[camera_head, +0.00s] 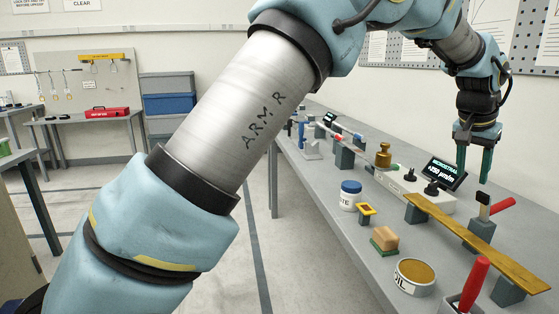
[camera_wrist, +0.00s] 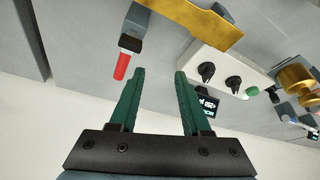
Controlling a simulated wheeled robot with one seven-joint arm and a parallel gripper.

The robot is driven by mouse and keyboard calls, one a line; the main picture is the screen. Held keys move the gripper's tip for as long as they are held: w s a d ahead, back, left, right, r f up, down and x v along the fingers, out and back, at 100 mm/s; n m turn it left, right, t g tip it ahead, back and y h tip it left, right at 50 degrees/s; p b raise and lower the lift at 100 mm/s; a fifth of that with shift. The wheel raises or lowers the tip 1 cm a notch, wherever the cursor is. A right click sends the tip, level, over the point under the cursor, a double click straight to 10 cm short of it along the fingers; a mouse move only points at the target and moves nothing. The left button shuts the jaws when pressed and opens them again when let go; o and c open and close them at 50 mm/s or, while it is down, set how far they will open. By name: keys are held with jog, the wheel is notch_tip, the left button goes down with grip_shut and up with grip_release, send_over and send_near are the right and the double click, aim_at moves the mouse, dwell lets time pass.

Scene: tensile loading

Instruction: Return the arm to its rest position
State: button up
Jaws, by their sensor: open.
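My arm crosses the head view, its thick links running from the lower left to the top. My gripper (camera_head: 474,180) hangs at the right, above the workbench (camera_head: 300,176), with its green fingers pointing down. In the wrist view my gripper (camera_wrist: 155,75) has its fingers apart with nothing between them. Below and beside the fingers is a strain readout box (camera_head: 412,190) with a lit display (camera_head: 444,173) and black knobs.
A brass-coloured bar (camera_head: 460,226) rests on grey blocks along the bench. A white jar (camera_head: 350,195), a brush (camera_head: 384,240), an oil tin (camera_head: 414,276) and a red-handled tool (camera_head: 474,284) stand nearer. A brass weight (camera_head: 383,155) is farther back. The floor left of the bench is clear.

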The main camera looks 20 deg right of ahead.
jog(key=w+a+f+n+y, duration=0.1)
jog(key=w+a+f+n, duration=0.1)
jog(key=w+a, duration=0.65)
jog(key=w+a+f+n, duration=0.15)
jog(key=w+a, duration=0.25)
jog(key=a, duration=0.9)
jog(key=w+a+f+n+y, duration=0.1)
jog(key=w+a+f+n, duration=0.15)
jog(key=w+a, duration=0.6)
jog(key=s+a+f+n+y, duration=0.1)
jog(key=s+a+n, duration=0.1)
jog(key=a, duration=0.8)
jog(key=s+a+f+n, duration=0.1)
jog(key=s+a+n, duration=0.15)
jog(key=a, duration=0.75)
jog(key=s+a+f+n+y, duration=0.1)
jog(key=s+a+f+n, duration=0.1)
jog(key=s+a, duration=0.7)
jog(key=a+f, duration=0.1)
jog(key=a, duration=0.3)
jog(key=shift+a+f+n, duration=0.15)
jog(key=shift+f+n, duration=0.05)
jog(key=shift+n, duration=0.15)
